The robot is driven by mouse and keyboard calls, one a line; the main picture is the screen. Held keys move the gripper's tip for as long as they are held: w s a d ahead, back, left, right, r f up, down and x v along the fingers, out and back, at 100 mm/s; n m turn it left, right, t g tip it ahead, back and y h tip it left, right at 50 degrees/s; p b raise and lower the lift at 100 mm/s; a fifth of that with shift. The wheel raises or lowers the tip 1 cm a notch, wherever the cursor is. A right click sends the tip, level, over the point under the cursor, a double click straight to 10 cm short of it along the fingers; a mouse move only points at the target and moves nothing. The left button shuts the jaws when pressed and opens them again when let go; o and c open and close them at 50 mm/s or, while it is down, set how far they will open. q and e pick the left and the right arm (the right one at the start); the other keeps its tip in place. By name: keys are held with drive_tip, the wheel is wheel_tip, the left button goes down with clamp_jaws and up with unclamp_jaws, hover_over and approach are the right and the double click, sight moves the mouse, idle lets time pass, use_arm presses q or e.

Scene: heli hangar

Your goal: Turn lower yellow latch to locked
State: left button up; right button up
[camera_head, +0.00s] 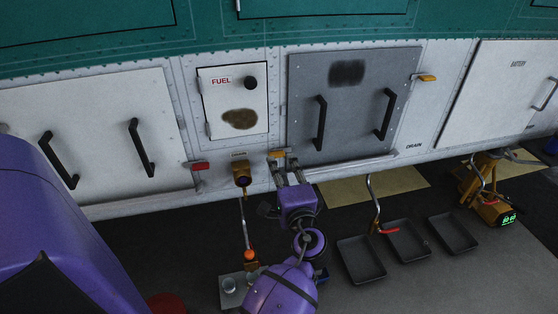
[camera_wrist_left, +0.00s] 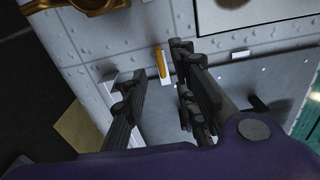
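The lower yellow latch (camera_head: 277,153) sits on the white frame at the lower left corner of the grey panel (camera_head: 345,140). It also shows in the left wrist view (camera_wrist_left: 162,66) as a short yellow bar near the fingertips. My left gripper (camera_head: 284,164) is just below and in front of this latch. In the left wrist view its two dark fingers (camera_wrist_left: 170,62) are apart, and the latch shows between their tips. I cannot tell whether a finger touches it. The upper yellow latch (camera_head: 427,78) sticks out at the panel's upper right. My right gripper is not in view.
A red latch (camera_head: 199,166) and a brass fitting (camera_head: 241,174) stick out to the left of the gripper. The fuel door (camera_head: 233,104) is above. The panel's black handles (camera_head: 319,123) protrude. Black trays (camera_head: 361,260) lie on the floor at the right.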

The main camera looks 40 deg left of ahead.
use_arm(q)
drive_tip(key=v, duration=0.7)
drive_tip(key=shift+s+d, duration=0.15)
drive_tip(key=shift+d, duration=0.05)
